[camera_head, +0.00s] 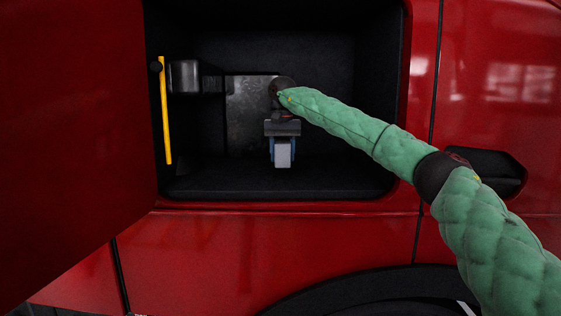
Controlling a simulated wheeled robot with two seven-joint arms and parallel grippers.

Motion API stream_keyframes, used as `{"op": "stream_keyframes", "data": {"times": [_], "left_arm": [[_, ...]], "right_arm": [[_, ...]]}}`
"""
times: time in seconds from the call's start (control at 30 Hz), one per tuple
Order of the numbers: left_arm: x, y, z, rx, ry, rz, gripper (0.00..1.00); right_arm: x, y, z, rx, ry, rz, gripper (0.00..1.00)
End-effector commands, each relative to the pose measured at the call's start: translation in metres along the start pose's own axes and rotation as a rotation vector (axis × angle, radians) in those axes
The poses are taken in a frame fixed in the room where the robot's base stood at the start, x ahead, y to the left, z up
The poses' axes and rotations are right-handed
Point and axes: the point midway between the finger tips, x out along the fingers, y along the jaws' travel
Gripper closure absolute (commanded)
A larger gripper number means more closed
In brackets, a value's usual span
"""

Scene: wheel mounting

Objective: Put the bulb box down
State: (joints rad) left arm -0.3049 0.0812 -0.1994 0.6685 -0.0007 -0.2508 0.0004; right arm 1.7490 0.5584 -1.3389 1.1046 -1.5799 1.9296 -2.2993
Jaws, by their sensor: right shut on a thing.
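The bulb box (282,154) is a small grey-white box inside the dark compartment of a red vehicle. My right gripper (282,146) points down and is shut on it, with blue finger parts at both sides of the box. My right arm, in a green quilted sleeve, reaches into the compartment from the right. The box's lower end is close to the compartment floor (230,185); I cannot tell whether it touches. My left gripper is not in view.
A yellow bar (165,110) stands upright at the opening's left side. A dark grey block (185,77) sits on the left inside. An open red door (70,130) fills the left. The compartment floor looks bare on both sides of the box.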

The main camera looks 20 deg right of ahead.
Motion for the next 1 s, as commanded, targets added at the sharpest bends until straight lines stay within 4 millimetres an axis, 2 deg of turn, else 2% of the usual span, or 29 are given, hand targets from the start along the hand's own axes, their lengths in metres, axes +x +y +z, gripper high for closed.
{"op": "stream_keyframes", "data": {"times": [0.03, 0.23, 0.37, 0.63, 0.77, 1.0], "left_arm": [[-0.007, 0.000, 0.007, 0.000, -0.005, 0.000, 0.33], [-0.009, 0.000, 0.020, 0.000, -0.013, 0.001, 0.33], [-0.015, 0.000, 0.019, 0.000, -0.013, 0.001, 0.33], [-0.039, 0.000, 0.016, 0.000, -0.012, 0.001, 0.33], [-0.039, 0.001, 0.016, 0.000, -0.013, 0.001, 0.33], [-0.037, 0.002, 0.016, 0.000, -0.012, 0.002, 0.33]], "right_arm": [[0.000, -0.004, -0.006, -0.001, -0.002, 0.001, 0.83], [0.009, -0.006, -0.016, 0.000, 0.000, 0.000, 0.83], [0.015, -0.005, -0.017, 0.000, -0.001, 0.001, 0.83], [0.042, -0.005, -0.016, -0.001, -0.001, 0.001, 0.83], [0.050, -0.006, -0.016, -0.001, 0.000, 0.000, 0.83], [0.052, -0.006, -0.016, -0.001, 0.000, 0.000, 0.83]]}}
